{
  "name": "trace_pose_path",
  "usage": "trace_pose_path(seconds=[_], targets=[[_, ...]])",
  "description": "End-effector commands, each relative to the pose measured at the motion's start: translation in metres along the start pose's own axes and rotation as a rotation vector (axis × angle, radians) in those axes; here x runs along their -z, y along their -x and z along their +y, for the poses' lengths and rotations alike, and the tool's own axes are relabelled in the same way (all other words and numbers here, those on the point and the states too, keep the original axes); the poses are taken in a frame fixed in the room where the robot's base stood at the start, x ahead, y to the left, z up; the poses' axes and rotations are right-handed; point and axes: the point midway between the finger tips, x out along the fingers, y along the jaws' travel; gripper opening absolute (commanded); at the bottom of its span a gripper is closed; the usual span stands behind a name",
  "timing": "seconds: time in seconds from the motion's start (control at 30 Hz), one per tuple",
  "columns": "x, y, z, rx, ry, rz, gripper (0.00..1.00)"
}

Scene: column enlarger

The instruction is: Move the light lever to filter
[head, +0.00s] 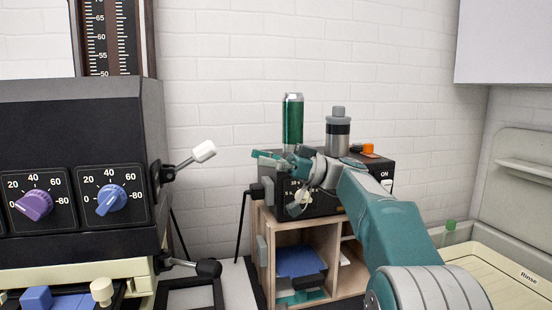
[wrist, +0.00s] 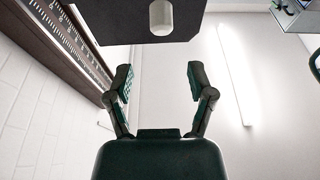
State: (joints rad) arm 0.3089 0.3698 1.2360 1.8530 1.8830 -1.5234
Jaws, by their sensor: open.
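A white-tipped lever (head: 203,151) sticks out to the right from the side of the black enlarger head (head: 80,130). The white tip of a lever (wrist: 160,16) also shows at the top middle of the wrist view, against the dark housing. A lower lever with a black knob (head: 208,268) sits beneath on the same side. My gripper (head: 276,178) is to the right of the white-tipped lever, apart from it, in front of the black timer box. In the wrist view my gripper (wrist: 160,84) has its fingers spread with nothing between them. No label for the lever's positions is legible.
A purple dial (head: 34,205) and a blue dial (head: 111,199) are on the enlarger front. A green can (head: 292,121) and a grey-black bottle (head: 338,132) stand on the timer box (head: 379,172), above a wooden shelf (head: 330,250). A Rinse tray (head: 500,270) is at right.

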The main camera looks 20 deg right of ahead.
Motion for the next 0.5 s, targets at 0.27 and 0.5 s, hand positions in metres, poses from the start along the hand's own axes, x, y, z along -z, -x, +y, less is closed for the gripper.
trace_pose_path(seconds=[0.27, 0.5], targets=[[0.000, -0.017, 0.000, 0.000, -0.004, -0.002, 0.70], [-0.001, -0.034, 0.000, -0.001, -0.005, -0.003, 0.70]])
